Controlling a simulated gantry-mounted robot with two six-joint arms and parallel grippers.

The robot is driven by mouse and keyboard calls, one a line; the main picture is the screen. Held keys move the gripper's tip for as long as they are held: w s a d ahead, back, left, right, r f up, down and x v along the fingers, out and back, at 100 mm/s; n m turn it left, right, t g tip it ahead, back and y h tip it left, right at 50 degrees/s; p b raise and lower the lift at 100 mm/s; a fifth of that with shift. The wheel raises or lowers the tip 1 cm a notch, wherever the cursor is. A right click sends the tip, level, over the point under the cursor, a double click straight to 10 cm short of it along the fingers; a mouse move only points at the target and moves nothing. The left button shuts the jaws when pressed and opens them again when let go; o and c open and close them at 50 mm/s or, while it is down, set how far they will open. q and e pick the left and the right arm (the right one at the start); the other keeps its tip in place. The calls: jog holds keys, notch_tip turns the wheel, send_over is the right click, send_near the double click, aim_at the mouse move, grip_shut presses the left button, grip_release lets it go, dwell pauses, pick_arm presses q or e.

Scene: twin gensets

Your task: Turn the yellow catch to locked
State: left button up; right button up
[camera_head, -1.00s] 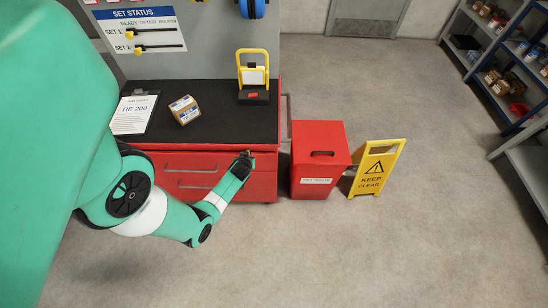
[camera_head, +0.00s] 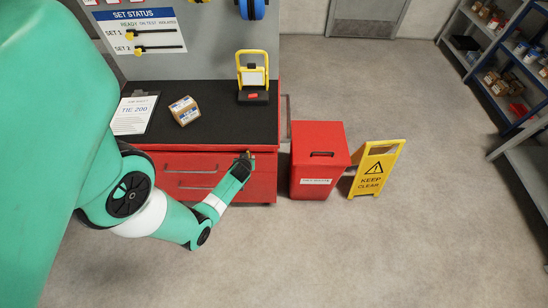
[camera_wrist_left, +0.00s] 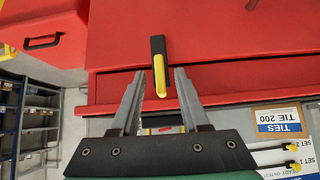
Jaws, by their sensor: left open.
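The catch (camera_wrist_left: 159,76) is a slim bar, yellow at one end and black at the other, on the red cabinet front in the left wrist view. My left gripper (camera_wrist_left: 158,73) is open, with one finger on each side of the catch's yellow part. Gaps show between the bar and both fingers, and I see no contact. In the head view my left gripper (camera_head: 246,156) is at the upper right front of the red cabinet (camera_head: 262,185). The catch cannot be made out there. My right gripper is not in view.
A red bin (camera_head: 319,170) and a yellow floor sign (camera_head: 376,170) stand right of the cabinet. A small box (camera_head: 184,110), a clipboard (camera_head: 133,115) and a yellow-framed lamp (camera_head: 253,75) are on the black top. The floor in front is clear.

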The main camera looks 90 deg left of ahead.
pick_arm(q)
jog(key=p+v, duration=0.3)
jog(key=v, duration=0.7)
jog(key=shift+d+r, duration=0.25)
jog(key=shift+d, duration=0.05)
